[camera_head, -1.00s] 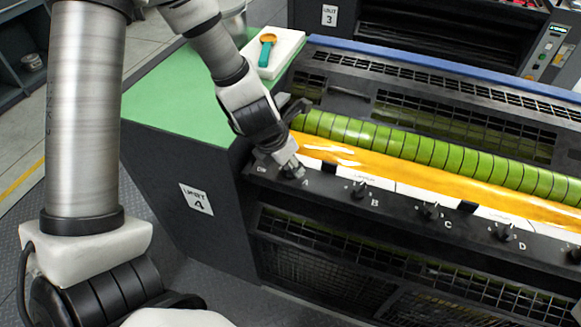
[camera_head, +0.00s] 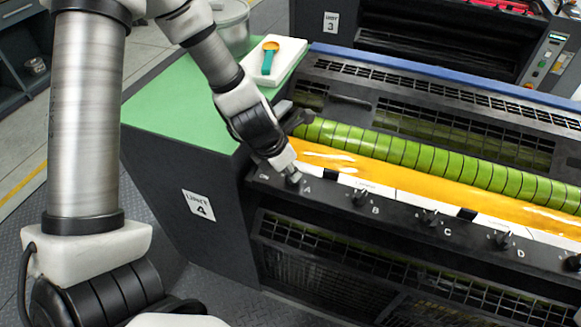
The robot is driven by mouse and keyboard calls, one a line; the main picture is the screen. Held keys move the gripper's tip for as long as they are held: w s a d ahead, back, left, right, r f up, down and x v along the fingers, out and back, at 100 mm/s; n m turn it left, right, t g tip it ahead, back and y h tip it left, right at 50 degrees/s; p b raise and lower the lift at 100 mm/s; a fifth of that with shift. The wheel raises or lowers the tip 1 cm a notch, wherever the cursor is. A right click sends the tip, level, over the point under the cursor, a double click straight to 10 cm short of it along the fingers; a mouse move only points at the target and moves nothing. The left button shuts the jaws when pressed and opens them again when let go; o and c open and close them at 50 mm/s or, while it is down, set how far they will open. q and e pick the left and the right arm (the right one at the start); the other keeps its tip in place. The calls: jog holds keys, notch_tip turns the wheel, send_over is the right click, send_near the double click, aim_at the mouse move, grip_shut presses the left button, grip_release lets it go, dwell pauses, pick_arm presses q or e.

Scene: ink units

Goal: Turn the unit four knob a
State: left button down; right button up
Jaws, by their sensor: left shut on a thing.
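Unit 4 (camera_head: 198,205) is the dark machine with the green side top and a white "4" label. Its front rail carries black knobs with letters. My left gripper (camera_head: 293,177) is shut on knob A (camera_head: 296,182), at the left end of the rail. The gripper hides most of that knob, so its pointer angle cannot be read. Knob B (camera_head: 360,196), knob C (camera_head: 430,218) and knob D (camera_head: 502,241) stand free to the right. My right gripper is not in view.
A yellow ink trough (camera_head: 400,178) and a green segmented roller (camera_head: 420,153) lie just behind the rail. A white tray (camera_head: 290,58) with a teal and orange tool (camera_head: 268,56) sits on the green top (camera_head: 185,105). Unit 3 (camera_head: 420,40) stands behind.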

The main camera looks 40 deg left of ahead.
pick_arm(q)
jog(key=m+p, duration=0.2)
jog(key=m+g+h+p, duration=0.1)
jog(key=m+p, duration=0.1)
jog(key=m, duration=0.1)
jog(key=shift+a+r+h, duration=0.1)
jog(key=shift+r+h, duration=0.1)
jog(key=shift+h, duration=0.1)
jog(key=shift+w+f+m+g+h+p, duration=0.15)
jog(key=shift+m+g+p, duration=0.15)
jog(key=shift+m+p, duration=0.4)
jog(key=shift+s+f+m+g+h+p, duration=0.15)
jog(key=shift+m+g+p, duration=0.15)
jog(key=shift+m+p, duration=0.4)
jog(key=shift+w, duration=0.1)
jog(key=c, duration=1.2)
grip_release()
jog(key=shift+w, duration=0.1)
jog(key=shift+r, duration=0.1)
